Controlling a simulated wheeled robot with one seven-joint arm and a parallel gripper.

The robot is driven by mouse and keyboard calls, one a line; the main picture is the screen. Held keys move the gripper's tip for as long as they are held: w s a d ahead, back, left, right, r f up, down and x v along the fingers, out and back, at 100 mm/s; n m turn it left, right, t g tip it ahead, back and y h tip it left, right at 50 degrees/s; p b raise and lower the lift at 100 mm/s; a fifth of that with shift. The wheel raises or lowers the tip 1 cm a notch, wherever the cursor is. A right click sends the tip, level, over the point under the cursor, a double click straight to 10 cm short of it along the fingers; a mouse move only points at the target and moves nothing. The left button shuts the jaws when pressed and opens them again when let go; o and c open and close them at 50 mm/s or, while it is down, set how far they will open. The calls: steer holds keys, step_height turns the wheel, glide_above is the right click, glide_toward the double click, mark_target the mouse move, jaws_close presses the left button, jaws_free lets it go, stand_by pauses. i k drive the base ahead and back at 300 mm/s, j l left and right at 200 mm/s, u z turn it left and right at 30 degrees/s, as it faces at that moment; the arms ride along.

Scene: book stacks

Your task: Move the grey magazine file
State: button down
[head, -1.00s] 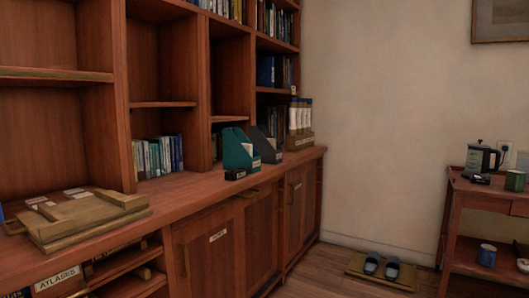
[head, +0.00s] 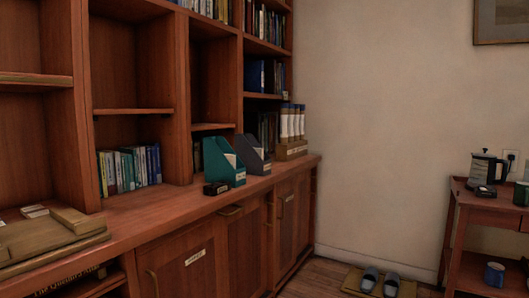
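The grey magazine file (head: 253,155) stands upright on the wooden counter (head: 180,203), towards its far end. A teal magazine file (head: 222,162) stands close beside it on the left and partly overlaps it in the picture. A small black box with a pale label (head: 216,188) sits in front of the teal file. My gripper does not show in the head view.
A row of pale binders in a wooden holder (head: 292,150) stands right of the grey file. A wooden board or case (head: 50,240) lies on the near counter. At right, a trolley (head: 480,212) holds a kettle (head: 483,168). Slippers (head: 370,280) lie on a floor mat.

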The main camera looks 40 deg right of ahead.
mark_target(257, 162)
steer(key=i+l, duration=0.15)
steer(key=l, duration=0.2)
steer(key=i+l, duration=0.1)
steer(key=l, duration=0.3)
steer(key=i+l, duration=0.15)
steer(key=l, duration=0.2)
steer(key=i+l, duration=0.15)
steer(key=l, duration=0.25)
steer(key=i+l+u, duration=0.1)
steer(key=l, duration=0.25)
steer(key=i+l, duration=0.15)
steer(key=l, duration=0.2)
steer(key=i+l, duration=0.15)
steer(key=l, duration=0.25)
steer(key=i+l, duration=0.1)
steer(key=l, duration=0.3)
